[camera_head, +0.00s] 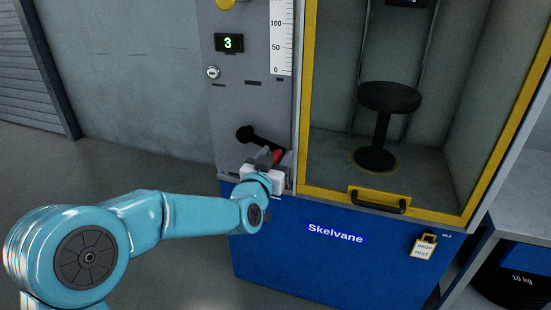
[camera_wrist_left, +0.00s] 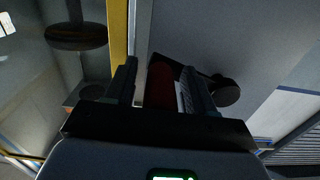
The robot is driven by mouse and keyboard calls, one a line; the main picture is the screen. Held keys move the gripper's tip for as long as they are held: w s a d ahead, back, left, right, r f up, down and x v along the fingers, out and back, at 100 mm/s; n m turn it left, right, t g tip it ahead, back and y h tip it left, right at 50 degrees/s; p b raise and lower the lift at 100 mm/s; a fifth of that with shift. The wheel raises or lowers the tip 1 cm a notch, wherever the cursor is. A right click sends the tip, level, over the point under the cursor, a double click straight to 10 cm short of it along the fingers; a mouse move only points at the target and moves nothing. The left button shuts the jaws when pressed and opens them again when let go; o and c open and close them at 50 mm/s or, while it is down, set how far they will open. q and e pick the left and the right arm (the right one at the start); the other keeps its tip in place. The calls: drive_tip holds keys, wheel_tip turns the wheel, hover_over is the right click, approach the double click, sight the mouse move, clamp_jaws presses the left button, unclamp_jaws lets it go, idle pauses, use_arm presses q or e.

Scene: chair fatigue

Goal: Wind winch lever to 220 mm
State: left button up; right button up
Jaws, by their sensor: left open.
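The winch lever (camera_head: 262,141) is a black crank on the grey panel, with a round hub at upper left and a red grip (camera_head: 278,156) at its lower right end. My left gripper (camera_head: 271,159) is at the red grip, partly covering it. In the left wrist view the red grip (camera_wrist_left: 159,87) stands between the two open fingers (camera_wrist_left: 158,72), and the black hub (camera_wrist_left: 226,92) is to the right. I cannot tell whether either finger touches the grip. A white scale (camera_head: 281,40) shows 0, 50 and 100. My right gripper is out of view.
A yellow-framed door (camera_head: 372,200) with a black handle (camera_head: 378,201) is right of the panel. Behind it stands a black stool (camera_head: 389,97). A blue cabinet base (camera_head: 290,250) is below. A yellow "PROP TEST" tag (camera_head: 423,249) hangs on it. Open floor lies left.

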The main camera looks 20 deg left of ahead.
use_arm(q)
clamp_jaws()
drive_tip(key=r+n, duration=0.2)
drive_tip(key=r+n+b, duration=0.1)
drive_tip(key=r+n, duration=0.1)
drive_tip(key=shift+d+n, duration=0.2)
drive_tip(key=shift+n, duration=0.2)
drive_tip(key=shift+a+r+n, duration=0.1)
drive_tip(key=shift+r+n, duration=0.4)
unclamp_jaws()
drive_tip(key=s+p, duration=0.2)
drive_tip(key=s, duration=1.4)
drive_tip(key=shift+s+a, duration=0.2)
drive_tip(key=shift+a, duration=0.1)
